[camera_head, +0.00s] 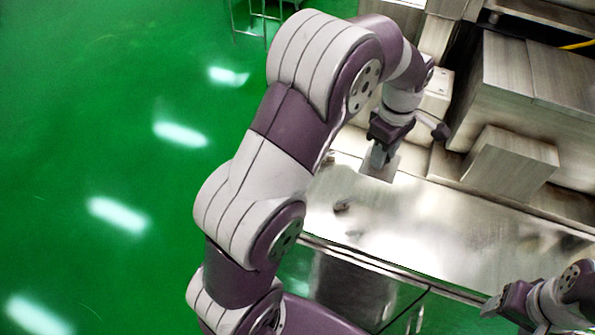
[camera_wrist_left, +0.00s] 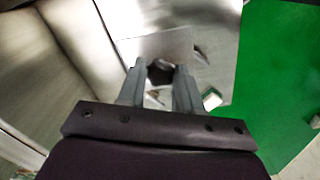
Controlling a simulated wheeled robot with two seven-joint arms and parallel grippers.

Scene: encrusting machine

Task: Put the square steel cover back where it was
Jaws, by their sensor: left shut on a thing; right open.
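The square steel cover (camera_head: 378,172) is a small, flat, shiny plate held under my left gripper (camera_head: 381,152), above or at the left part of the steel table. In the left wrist view the cover (camera_wrist_left: 165,45) shows as a pale plate beyond the fingertips of my left gripper (camera_wrist_left: 160,74). A dark patch lies between the fingers; I cannot tell whether it is part of the cover. The left gripper is shut on the cover. My right gripper (camera_head: 494,305) is open and empty, off the table's front edge at the lower right.
The steel table top (camera_head: 420,222) is largely clear, with a small metal part (camera_head: 343,206) near its left front. A steel machine housing (camera_head: 540,85) and a protruding steel block (camera_head: 510,163) stand behind it. Green floor (camera_head: 90,130) lies open at left.

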